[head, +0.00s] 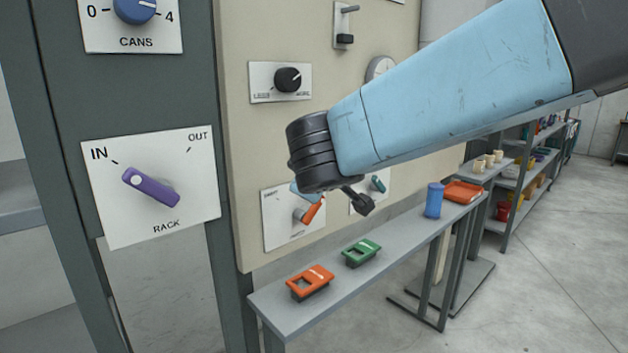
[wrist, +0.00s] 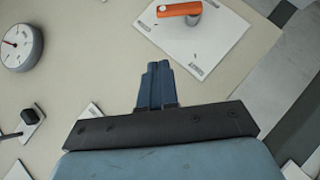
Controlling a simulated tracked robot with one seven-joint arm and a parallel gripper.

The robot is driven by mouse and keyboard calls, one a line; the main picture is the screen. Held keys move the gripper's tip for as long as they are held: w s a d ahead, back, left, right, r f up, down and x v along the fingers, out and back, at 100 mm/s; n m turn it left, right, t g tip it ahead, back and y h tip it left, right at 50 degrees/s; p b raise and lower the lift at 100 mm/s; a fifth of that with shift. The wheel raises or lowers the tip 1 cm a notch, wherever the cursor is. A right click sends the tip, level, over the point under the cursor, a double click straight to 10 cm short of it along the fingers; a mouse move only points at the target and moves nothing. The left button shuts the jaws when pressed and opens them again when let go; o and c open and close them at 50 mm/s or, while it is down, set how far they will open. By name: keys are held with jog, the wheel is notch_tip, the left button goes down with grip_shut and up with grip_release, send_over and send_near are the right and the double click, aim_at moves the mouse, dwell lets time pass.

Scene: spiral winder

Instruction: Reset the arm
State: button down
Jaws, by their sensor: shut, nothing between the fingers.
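My gripper (wrist: 157,85) shows in the wrist view, its dark blue fingers together with nothing between them. It is over the beige panel (wrist: 95,60), apart from the orange handle (wrist: 180,10) on its white plate. In the head view my light blue arm reaches in from the upper right, across the front of the panel. Its black joint sits above the same orange handle (head: 312,212).
A purple RACK knob (head: 150,187) is on the left, pointing towards IN. Above it is a blue CANS knob (head: 134,10). A narrow shelf (head: 405,232) below the arm carries an orange frame (head: 310,279), a green frame (head: 361,252) and a blue cylinder (head: 434,200). Open floor lies to the right.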

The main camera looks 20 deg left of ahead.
dwell(0.3)
jog(key=w+d+r+m+y, duration=0.1)
jog(key=w+d+r+m, duration=0.2)
jog(key=d, duration=0.7)
jog(key=w+d+r+m+y, duration=0.2)
jog(key=w+d+r, duration=0.1)
jog(key=d, duration=0.6)
jog(key=s+d+f+m+g+h, duration=0.1)
jog(key=s+d+f+m+h, duration=0.2)
jog(key=d, duration=0.7)
jog(key=s+d+f+m+g+h, duration=0.2)
jog(key=s+d+f+m, duration=0.3)
jog(key=d, duration=0.5)
jog(key=s+d+f+m+g+h, duration=0.2)
jog(key=s+d+f+m+h, duration=0.2)
jog(key=s+d, duration=0.3)
jog(key=d, duration=0.3)
jog(key=shift+s+m, duration=0.15)
jog(key=shift+m, duration=0.25)
